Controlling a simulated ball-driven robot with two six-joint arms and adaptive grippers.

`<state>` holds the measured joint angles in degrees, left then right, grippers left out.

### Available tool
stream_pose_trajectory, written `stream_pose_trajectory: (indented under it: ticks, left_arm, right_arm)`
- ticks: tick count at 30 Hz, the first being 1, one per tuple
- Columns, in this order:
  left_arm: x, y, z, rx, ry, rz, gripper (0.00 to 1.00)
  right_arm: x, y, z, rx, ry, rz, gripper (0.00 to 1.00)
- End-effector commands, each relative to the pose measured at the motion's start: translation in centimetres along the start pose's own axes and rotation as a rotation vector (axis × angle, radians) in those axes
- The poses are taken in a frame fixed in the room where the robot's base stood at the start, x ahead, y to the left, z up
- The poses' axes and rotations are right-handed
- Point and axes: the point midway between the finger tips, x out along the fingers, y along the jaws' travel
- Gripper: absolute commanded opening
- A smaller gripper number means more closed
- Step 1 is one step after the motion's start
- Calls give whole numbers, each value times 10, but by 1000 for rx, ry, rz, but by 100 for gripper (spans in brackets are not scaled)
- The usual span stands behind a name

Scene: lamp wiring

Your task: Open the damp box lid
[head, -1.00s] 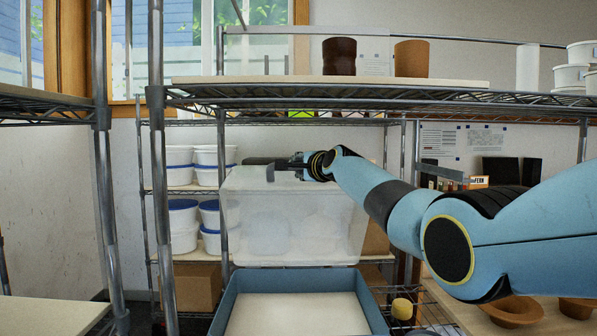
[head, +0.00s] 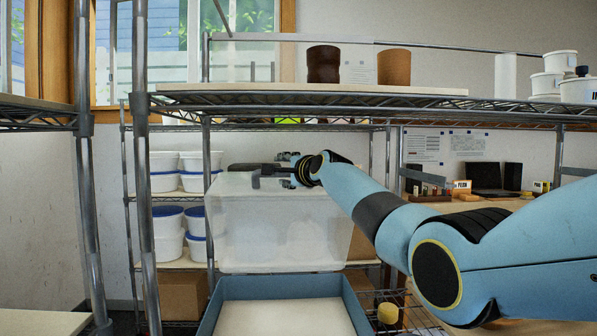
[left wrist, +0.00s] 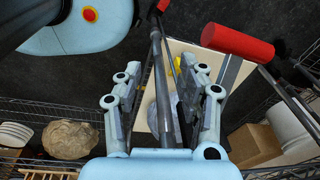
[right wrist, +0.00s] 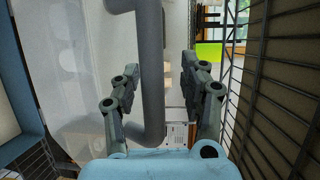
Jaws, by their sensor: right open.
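The damp box (head: 265,235) is a translucent white bin on the rear rack in the head view, with a flat pale lid (head: 225,185) that looks closed. A grey bar handle (head: 256,178) shows at the lid. My right gripper (head: 282,172) is at lid height, beside the handle. In the right wrist view the handle (right wrist: 150,75) passes between the fingers of my right gripper (right wrist: 157,92), which are open with gaps on both sides. My left gripper (left wrist: 160,92) shows only in the left wrist view, with fingers apart and a dark rod (left wrist: 160,85) across the gap between them.
A blue-rimmed tray (head: 355,305) stands in front of the box. White tubs (head: 168,240) are stacked to its left. A rack shelf (head: 330,100) with brown cylinders (head: 323,64) runs above my right arm. In the right wrist view a wire rack (right wrist: 270,85) is close on the right.

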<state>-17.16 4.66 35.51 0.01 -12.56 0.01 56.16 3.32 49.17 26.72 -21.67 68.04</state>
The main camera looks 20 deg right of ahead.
Motion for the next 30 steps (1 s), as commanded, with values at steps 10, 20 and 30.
stream_pose_trajectory:
  ticks: [10,20,30]
  left_arm:
    - [0,1,0,0,-1,1,40]
    - [0,1,0,0,-1,1,40]
    - [0,1,0,0,-1,1,40]
  right_arm:
    - [-53,1,0,-1,4,0,44]
    - [-101,0,-1,0,4,-1,44]
    - [-110,-1,0,2,4,-2,44]
